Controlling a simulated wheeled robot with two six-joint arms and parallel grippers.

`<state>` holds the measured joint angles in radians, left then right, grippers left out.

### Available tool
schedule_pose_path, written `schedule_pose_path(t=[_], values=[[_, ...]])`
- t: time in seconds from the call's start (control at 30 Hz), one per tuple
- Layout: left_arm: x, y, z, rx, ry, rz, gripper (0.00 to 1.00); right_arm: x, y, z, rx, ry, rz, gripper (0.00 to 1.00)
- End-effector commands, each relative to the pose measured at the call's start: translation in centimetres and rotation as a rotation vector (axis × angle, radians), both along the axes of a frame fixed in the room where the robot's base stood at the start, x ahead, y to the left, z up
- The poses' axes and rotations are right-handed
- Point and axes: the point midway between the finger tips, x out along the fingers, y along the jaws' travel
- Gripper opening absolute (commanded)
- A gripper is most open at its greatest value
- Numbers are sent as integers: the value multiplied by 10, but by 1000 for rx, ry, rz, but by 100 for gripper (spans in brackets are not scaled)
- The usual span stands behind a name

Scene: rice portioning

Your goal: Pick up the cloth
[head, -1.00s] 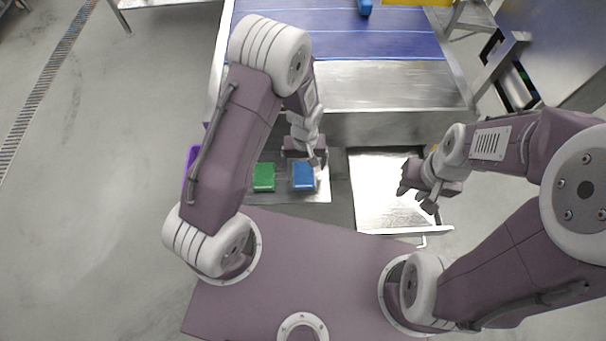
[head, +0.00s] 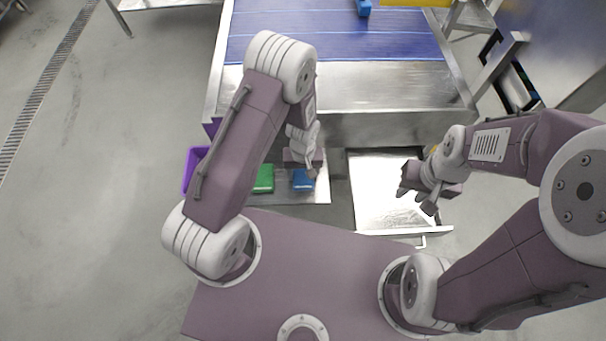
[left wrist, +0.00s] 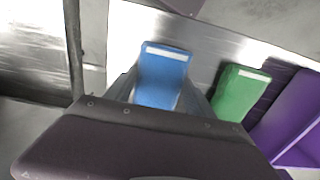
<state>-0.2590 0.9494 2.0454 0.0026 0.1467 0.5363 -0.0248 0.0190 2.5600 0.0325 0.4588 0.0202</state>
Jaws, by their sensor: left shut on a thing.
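A folded blue cloth (head: 302,183) is at the metal shelf in front of the conveyor in the head view. My left gripper (head: 304,170) is shut on its far end and hides part of it. In the left wrist view the blue cloth (left wrist: 161,78) stands out between the fingers, with a pale strip near its end. I cannot tell whether it touches the shelf. A green cloth (head: 263,180) lies just left of it, and also shows in the left wrist view (left wrist: 238,93). My right gripper (head: 418,199) is open and empty over the metal tray at the right.
A purple bin (head: 191,168) stands left of the green cloth, partly behind my left arm. The blue conveyor (head: 335,38) lies beyond the shelf (head: 318,195). A shiny metal tray (head: 375,190) is to the right.

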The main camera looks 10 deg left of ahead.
Motion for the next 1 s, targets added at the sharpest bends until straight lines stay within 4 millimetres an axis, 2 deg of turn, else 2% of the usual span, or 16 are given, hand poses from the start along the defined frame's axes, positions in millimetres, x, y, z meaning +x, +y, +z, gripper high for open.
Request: schedule_pose_path(t=[0.17,0.4,0.5,0.63,0.83,0.87,0.97,1.0], values=[[1,0,19,0,-3,0,24,0,0,3,0,0,0,33],[1,0,76,-2,-6,0,24,0,0,8,0,0,0,33],[1,0,91,-1,-3,0,24,0,0,10,0,0,0,33],[0,0,100,0,-1,0,24,0,0,10,0,0,0,33],[0,0,100,0,0,0,24,0,0,10,0,0,0,33],[0,0,100,0,0,0,60,0,0,10,0,0,0,33],[0,0,100,0,0,0,32,0,0,10,0,0,0,33],[0,0,100,0,0,0,30,0,0,10,0,0,0,33]])
